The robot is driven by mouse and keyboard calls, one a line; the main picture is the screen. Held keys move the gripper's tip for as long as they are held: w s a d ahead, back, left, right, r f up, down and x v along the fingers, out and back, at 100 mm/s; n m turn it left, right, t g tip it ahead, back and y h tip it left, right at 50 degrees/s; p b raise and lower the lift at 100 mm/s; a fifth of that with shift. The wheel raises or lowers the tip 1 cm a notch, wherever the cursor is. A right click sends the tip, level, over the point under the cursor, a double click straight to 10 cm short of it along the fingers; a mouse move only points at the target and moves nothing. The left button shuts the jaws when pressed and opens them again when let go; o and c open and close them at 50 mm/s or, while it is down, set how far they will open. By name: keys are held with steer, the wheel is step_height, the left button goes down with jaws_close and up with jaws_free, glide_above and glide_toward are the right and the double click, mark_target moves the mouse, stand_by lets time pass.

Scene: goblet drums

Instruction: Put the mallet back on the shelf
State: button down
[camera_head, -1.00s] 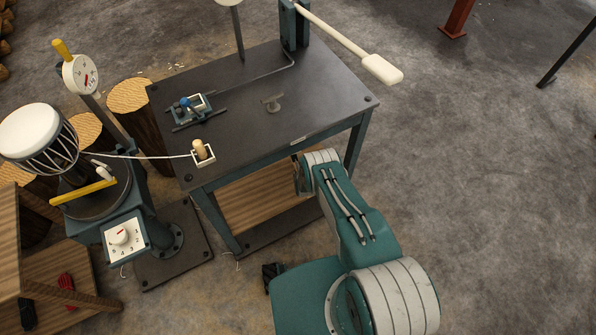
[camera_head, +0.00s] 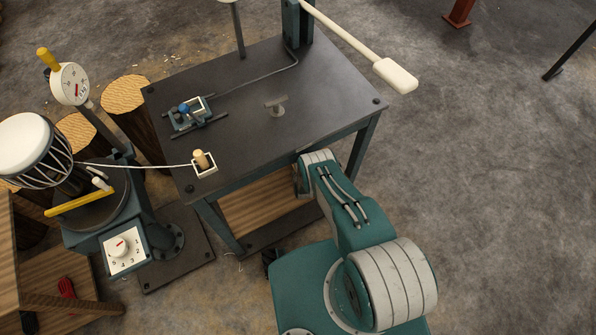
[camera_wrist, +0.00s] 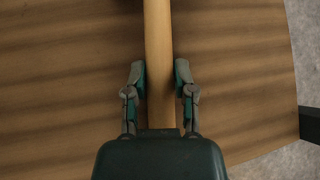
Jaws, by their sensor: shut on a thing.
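In the wrist view my gripper (camera_wrist: 160,78) is shut on a light wooden handle (camera_wrist: 158,35), taken as the mallet's. The handle runs straight from the top edge of the picture down between the two fingers to my gripper's body. The mallet's head is not in view. Behind the handle is the wooden shelf (camera_wrist: 60,85); I cannot tell whether the handle touches it. In the head view the shelf (camera_head: 262,203) shows under the dark table. My arm reaches to the table's front edge, and my gripper is hidden there.
The dark metal table (camera_head: 325,105) stands above the shelf, with legs at its corners. A small clamp (camera_head: 192,112) and a wooden peg in a white frame (camera_head: 203,162) are on top. A white-ended lever (camera_head: 395,75) juts over the right. A drum (camera_head: 28,145) stands left.

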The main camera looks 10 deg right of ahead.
steer(key=shift+c, duration=1.8)
jaws_free()
steer(key=shift+d, duration=0.2)
steer(key=shift+s+a, duration=0.1)
steer(key=shift+s+r, duration=0.65)
steer(key=shift+r, duration=0.05)
steer(key=s, duration=1.2)
steer(key=shift+s+a+r, duration=0.2)
steer(key=shift+s+r, duration=0.05)
steer(key=shift+s, duration=0.05)
